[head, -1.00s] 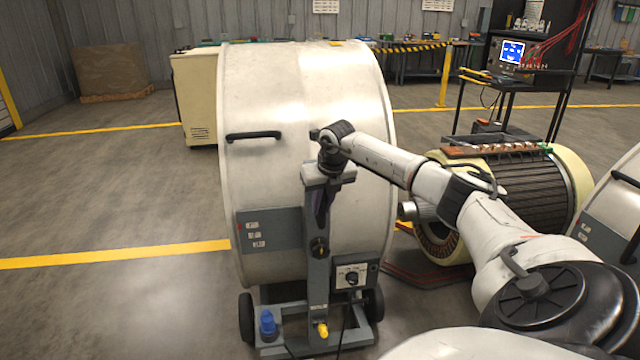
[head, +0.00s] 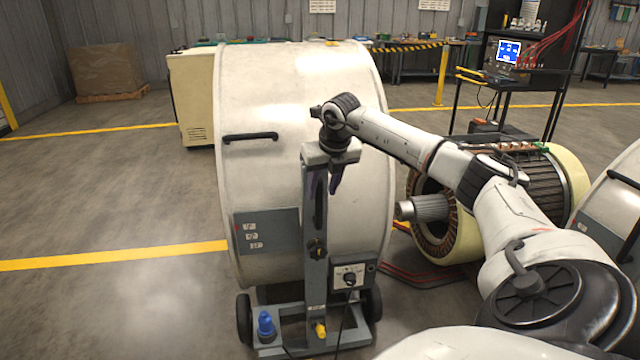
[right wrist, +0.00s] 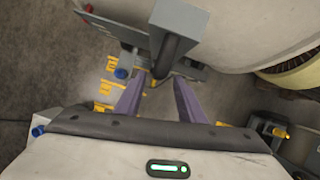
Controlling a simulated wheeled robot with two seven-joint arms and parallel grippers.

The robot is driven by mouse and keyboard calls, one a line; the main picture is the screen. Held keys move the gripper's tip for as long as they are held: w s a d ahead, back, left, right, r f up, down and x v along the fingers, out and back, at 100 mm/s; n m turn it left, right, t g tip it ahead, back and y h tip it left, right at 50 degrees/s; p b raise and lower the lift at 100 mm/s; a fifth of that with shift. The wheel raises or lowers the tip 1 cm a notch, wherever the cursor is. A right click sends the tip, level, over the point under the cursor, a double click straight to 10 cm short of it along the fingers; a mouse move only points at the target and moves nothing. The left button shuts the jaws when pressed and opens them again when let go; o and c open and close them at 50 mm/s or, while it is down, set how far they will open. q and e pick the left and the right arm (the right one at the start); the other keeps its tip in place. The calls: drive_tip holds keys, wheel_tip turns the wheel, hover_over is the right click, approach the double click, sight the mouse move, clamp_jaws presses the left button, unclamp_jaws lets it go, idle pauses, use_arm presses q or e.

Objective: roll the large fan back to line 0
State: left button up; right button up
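The large fan (head: 295,100) is a big pale drum standing upright on a grey wheeled cart (head: 290,337). A grey post (head: 316,270) with a dark upright handle rises at its front. My right gripper (head: 325,190) is at the upper part of this post, its purple fingers apart on either side. In the right wrist view, the fingers (right wrist: 162,80) are spread with the grey post top (right wrist: 178,25) between and beyond them; contact cannot be made out. My left gripper is not in view. No line marked 0 can be read.
A yellow floor line (head: 120,258) runs left of the fan, with open floor around it. A stator with a shaft (head: 430,207) stands close on the right. A cream cabinet (head: 192,95) is behind the fan; another pale drum (head: 615,205) is at the right edge.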

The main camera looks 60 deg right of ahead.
drive_tip(key=shift+v, duration=1.75)
